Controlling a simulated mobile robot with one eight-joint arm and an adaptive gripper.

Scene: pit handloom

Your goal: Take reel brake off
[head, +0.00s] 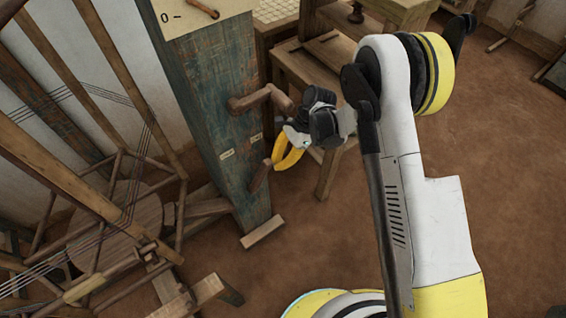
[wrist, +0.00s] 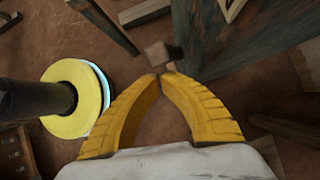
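A blue-green wooden post (head: 215,110) stands left of my gripper in the head view. It carries a wooden crank (head: 262,99) and, lower down, a short tilted wooden lever (head: 259,180). Which of them is the reel brake I cannot read from the small labels. My gripper (head: 277,166) has its yellow fingers beside the lower lever's upper end. In the wrist view, the fingertips (wrist: 163,74) come together, with a small square wooden end (wrist: 157,52) just past them. I cannot tell whether they touch it.
A wooden frame with threads (head: 130,200) stands left of the post. Wooden benches (head: 310,75) stand behind my gripper. A foot block (head: 263,232) lies at the post's base. The brown floor (head: 515,140) is clear at the right.

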